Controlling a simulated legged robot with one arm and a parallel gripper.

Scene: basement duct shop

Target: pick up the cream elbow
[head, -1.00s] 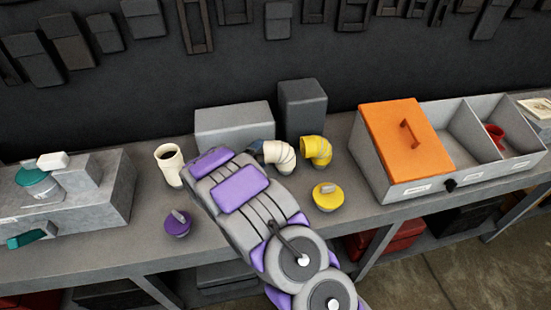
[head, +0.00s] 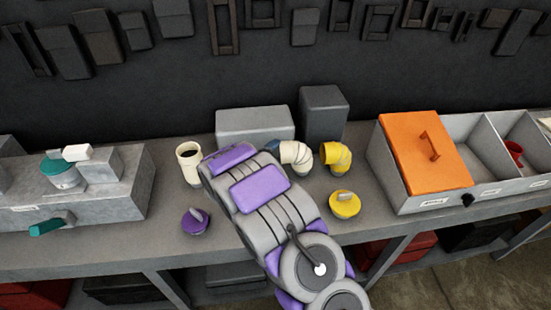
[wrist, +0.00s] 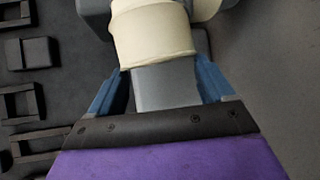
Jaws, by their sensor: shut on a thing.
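The cream elbow (head: 296,156) is a segmented pipe bend over the back of the bench, left of a yellow elbow (head: 336,157). In the wrist view its pale end (wrist: 152,36) fills the top middle. My gripper (wrist: 158,78) has its blue fingers on either side of the cream elbow and is shut on it. In the head view my arm hides most of my gripper and the elbow's left end. I cannot tell whether the elbow is clear of the bench.
A yellow lid (head: 344,205) lies to the right. Grey boxes (head: 255,123) stand behind. A divided bin (head: 447,198) with an orange cover (head: 422,160) is at right.

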